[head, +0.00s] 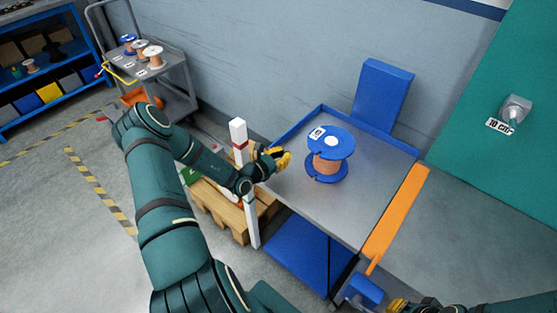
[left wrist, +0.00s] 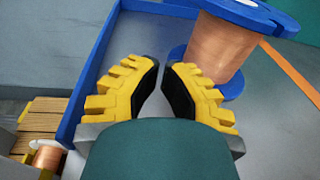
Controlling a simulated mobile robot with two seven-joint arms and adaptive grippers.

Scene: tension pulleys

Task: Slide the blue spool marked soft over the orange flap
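A blue spool (head: 331,142) wound with copper-coloured wire stands upright on the grey metal bench top (head: 350,205). Its top flange has a small label that I cannot read. The spool also shows in the left wrist view (left wrist: 225,45), its top cut off. The orange flap (head: 397,215) runs along the bench's right edge. My left gripper (head: 284,158) is low over the bench's left side, left of the spool and apart from it. In the left wrist view (left wrist: 162,72) its fingertips are close together with nothing between them. My right gripper (head: 400,305) is mostly cut off at the bottom edge.
A blue rim (head: 296,127) borders the bench's left and back, with a blue panel (head: 382,92) behind. A red-banded white post (head: 240,150) and wooden pallet (head: 232,212) stand left. A grey cart (head: 165,75) holds more spools. The bench between spool and flap is clear.

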